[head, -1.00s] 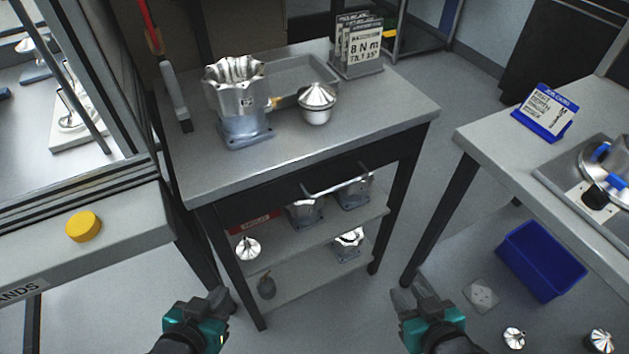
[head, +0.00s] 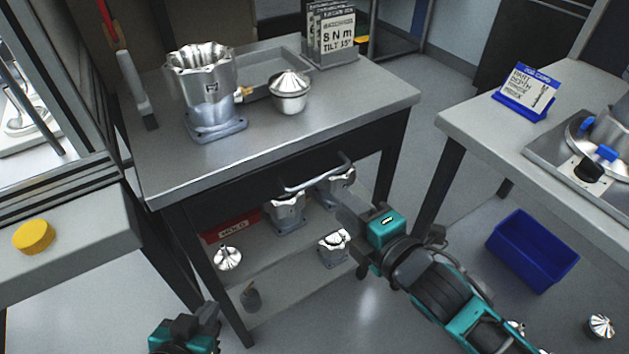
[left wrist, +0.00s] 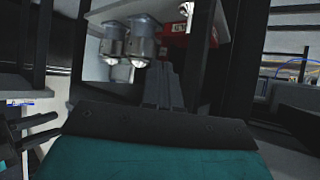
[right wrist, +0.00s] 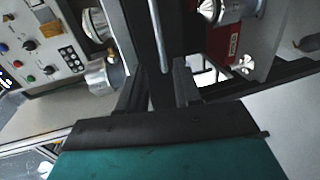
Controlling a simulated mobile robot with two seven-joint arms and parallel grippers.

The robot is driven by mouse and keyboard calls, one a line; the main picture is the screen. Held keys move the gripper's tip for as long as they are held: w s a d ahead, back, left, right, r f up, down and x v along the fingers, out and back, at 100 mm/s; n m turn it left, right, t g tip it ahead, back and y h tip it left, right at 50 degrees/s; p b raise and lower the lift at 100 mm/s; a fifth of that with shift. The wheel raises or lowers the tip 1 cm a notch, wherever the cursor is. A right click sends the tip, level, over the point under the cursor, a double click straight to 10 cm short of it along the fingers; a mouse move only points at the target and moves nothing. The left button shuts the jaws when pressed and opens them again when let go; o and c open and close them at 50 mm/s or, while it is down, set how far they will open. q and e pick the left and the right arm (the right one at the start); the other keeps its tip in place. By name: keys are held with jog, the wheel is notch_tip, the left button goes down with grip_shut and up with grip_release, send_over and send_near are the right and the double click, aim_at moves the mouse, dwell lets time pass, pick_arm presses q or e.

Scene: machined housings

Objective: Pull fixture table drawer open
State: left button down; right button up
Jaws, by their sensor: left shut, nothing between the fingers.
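The fixture table (head: 330,110) has a grey top and a dark drawer front (head: 240,197) under its near edge. The drawer looks closed. A grey bar handle (head: 318,176) sticks out from its front. My right gripper (head: 348,207) is just below and in front of the handle's right part. In the right wrist view, my right gripper (right wrist: 158,85) has its fingers apart, and the handle bar (right wrist: 159,35) lies ahead, lined up with the gap. My left gripper (head: 212,310) is low at the front left, away from the drawer. Its fingers (left wrist: 162,85) are together and empty.
Housings (head: 285,212) and a red bin (head: 230,228) stand on the shelf below the drawer. A large housing (head: 207,90) and a domed part (head: 289,90) are on top. A blue crate (head: 532,247) sits on the floor at right, under another table (head: 480,135).

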aim_at(316, 182)
jog(key=b+x, duration=0.1)
jog(key=x, duration=1)
jog(key=shift+r, duration=0.1)
grip_shut()
